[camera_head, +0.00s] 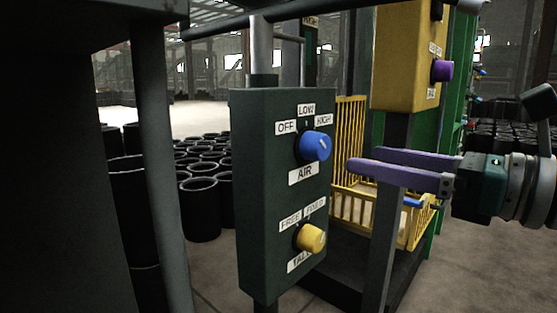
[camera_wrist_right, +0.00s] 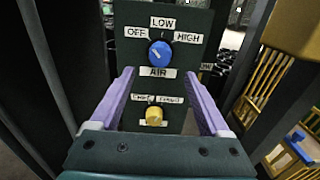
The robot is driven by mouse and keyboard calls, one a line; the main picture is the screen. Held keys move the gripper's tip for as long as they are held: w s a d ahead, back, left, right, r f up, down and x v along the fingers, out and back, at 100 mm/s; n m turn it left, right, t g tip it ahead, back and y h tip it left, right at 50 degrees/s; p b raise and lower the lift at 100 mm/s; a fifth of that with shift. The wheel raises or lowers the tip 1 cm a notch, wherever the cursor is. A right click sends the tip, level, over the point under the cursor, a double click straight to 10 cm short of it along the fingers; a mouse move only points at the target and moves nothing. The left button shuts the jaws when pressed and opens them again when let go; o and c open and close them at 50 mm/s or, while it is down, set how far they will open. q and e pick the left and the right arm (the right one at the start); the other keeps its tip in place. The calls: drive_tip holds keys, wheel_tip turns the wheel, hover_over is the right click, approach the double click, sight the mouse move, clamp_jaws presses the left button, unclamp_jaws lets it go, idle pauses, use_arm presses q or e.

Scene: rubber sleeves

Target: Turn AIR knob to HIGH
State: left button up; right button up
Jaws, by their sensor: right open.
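The blue AIR knob (camera_head: 315,146) is on the front of a dark green control box (camera_head: 262,190), under the labels OFF, LOW and HIGH. In the right wrist view the knob (camera_wrist_right: 160,53) shows upright ahead, and its pale mark seems to point up and left, towards OFF. My right gripper (camera_head: 363,160) has purple fingers and is open and empty. It is to the right of the knob, apart from it. In the wrist view its fingertips (camera_wrist_right: 159,76) stand either side of the AIR label, just below the knob. My left gripper is not in view.
A yellow knob (camera_head: 311,238) sits below on the same box. A yellow box (camera_head: 408,60) with a purple knob (camera_head: 441,71) stands to the right. A yellow railed cage (camera_head: 350,140) is behind my gripper. Black sleeves (camera_head: 200,210) stand on the floor.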

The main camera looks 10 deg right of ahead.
sight(325, 150)
drive_tip(key=b+x, duration=0.1)
drive_tip(key=x, duration=0.6)
drive_tip(key=shift+w+a, duration=0.15)
drive_tip(key=shift+w, duration=0.05)
clamp_jaws()
idle(0.4)
